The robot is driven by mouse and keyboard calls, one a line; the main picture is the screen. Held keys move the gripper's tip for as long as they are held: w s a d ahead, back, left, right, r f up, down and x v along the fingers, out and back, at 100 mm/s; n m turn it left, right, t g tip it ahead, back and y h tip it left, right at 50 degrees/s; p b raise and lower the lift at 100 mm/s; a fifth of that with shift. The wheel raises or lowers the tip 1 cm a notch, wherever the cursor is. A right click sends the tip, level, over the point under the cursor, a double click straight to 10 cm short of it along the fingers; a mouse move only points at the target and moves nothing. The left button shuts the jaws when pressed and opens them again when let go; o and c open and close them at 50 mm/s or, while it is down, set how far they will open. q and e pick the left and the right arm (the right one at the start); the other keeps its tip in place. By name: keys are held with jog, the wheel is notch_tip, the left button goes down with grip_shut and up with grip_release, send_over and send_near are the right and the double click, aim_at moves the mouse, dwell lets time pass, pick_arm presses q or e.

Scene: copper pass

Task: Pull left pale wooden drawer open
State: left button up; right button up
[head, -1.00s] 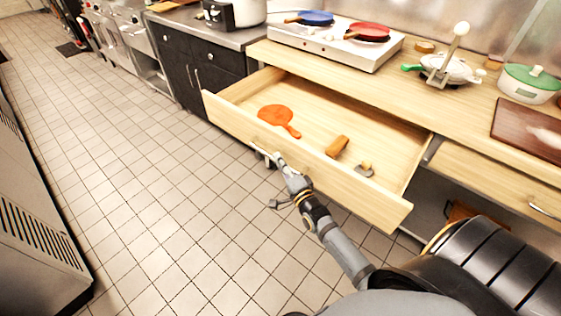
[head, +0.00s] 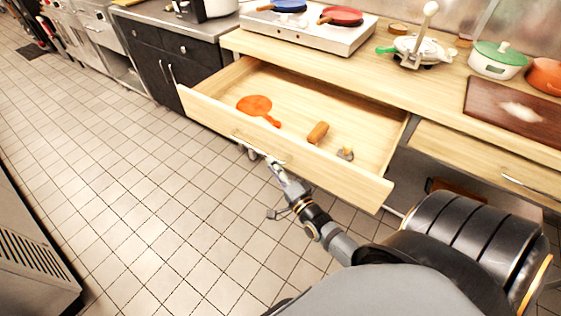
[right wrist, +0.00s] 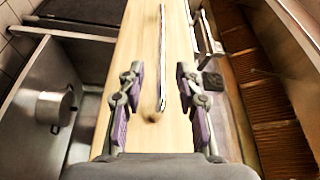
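The left pale wooden drawer (head: 330,172) stands pulled far out from under the counter, with its inside in view. Its thin metal bar handle (head: 240,138) is on the front face and also shows in the right wrist view (right wrist: 162,50). My right gripper (head: 258,154) is just in front of that handle. In the right wrist view its two purple-padded fingers (right wrist: 157,88) are spread wide, one on each side of the bar, with clear gaps to it. My left gripper is not in view.
An orange paddle-shaped thing (head: 254,104), a brown block (head: 318,132) and a small grey-tan item (head: 345,153) lie in the drawer. The right drawer (head: 480,155) looks shut. The tiled floor (head: 130,190) at left is clear.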

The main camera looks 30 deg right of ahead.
jog(key=s, duration=0.5)
jog(key=shift+f, duration=0.15)
jog(key=s+d+f+n+g+p, duration=0.1)
jog(key=s+f+n+g+p, duration=0.25)
jog(key=f, duration=0.85)
jog(key=s+d+f+n+g+p, duration=0.2)
jog(key=s+f+n+g, duration=0.25)
jog(key=f, duration=0.65)
jog(key=s+f+n+g+p, duration=0.2)
jog(key=s+f+n+g, duration=0.2)
jog(key=s+f, duration=0.3)
jog(key=s+a+f+n+g+p, duration=0.1)
jog(key=s+f+n+g, duration=0.3)
jog(key=s, duration=1.3)
notch_tip(320, 180, down, 3)
jog(key=shift+s+a+f+g+h+p, duration=0.1)
jog(key=shift+s+a+g+h+p, duration=0.25)
jog(key=shift+g+p, duration=0.35)
